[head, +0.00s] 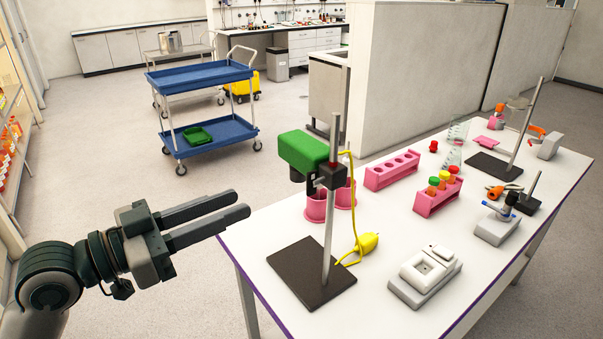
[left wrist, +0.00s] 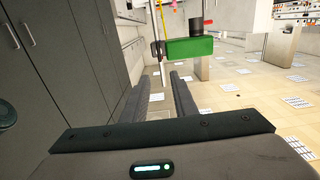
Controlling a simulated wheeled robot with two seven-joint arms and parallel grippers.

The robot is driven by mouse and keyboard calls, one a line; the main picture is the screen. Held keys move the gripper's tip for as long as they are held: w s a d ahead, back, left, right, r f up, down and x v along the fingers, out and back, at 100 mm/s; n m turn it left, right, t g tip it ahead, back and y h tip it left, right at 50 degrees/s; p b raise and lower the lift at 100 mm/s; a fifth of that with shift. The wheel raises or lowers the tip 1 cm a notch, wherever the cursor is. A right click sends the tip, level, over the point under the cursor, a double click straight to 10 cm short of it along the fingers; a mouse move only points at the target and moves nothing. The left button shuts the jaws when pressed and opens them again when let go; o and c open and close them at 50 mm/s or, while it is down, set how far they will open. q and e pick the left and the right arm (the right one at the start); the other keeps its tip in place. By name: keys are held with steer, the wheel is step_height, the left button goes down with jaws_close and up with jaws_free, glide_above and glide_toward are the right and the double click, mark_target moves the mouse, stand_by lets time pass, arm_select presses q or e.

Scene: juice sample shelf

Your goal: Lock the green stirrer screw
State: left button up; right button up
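The green stirrer (head: 303,150) is held by a black clamp (head: 332,177) on an upright metal rod (head: 331,230) with a dark base plate. Its black lower part hangs over a pink beaker (head: 315,207). A small screw is too small to make out clearly at the clamp. My left gripper (head: 243,204) is open and empty, left of the stirrer and apart from it, its fingers pointing right toward the stand. In the left wrist view the green stirrer (left wrist: 203,48) appears upside down beyond the open fingers (left wrist: 160,82). My right gripper is not in view.
A yellow cable with a plug (head: 364,246) lies by the rod. A white scale (head: 425,275), pink tube racks (head: 391,170) and a second stand (head: 495,165) are on the white table (head: 385,225). A blue cart (head: 200,75) stands behind. Floor left of the table is free.

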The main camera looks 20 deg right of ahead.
mark_target(307, 176)
arm_select(q)
steer(key=p+x, duration=0.5)
steer(key=x, duration=0.8)
steer(key=shift+d, duration=0.25)
steer(key=shift+w+d, duration=0.2)
steer(key=shift+d, duration=0.3)
jaws_close()
